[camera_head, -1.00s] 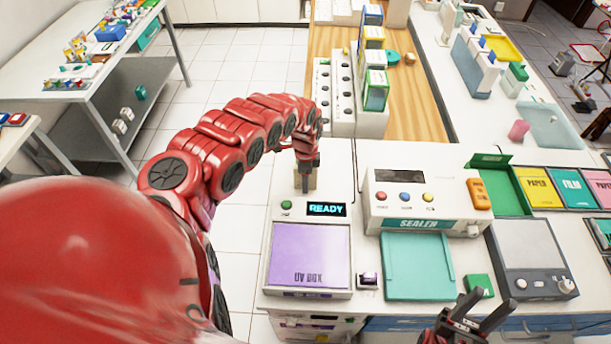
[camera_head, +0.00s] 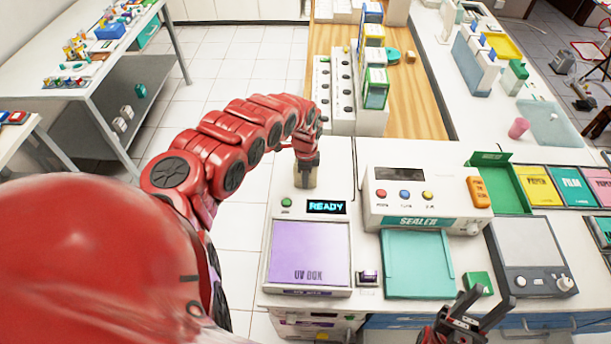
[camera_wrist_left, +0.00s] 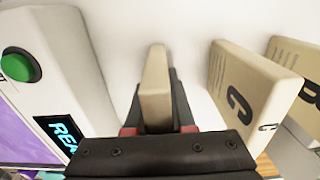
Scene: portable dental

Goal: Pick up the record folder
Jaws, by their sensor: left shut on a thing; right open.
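My left gripper (camera_head: 306,163) is shut on a thin beige folder (camera_wrist_left: 155,88), taken to be the record folder. In the left wrist view the folder stands on edge between the dark fingers (camera_wrist_left: 157,112). My right gripper (camera_head: 484,308) is open and empty at the lower right.
The UV box (camera_head: 309,253), showing READY, sits in front of the left gripper. The sealer (camera_head: 425,195) is to its right, with a teal tray (camera_head: 418,264) before it. A white rack (camera_head: 340,95) stands behind. My left arm covers much of the left side.

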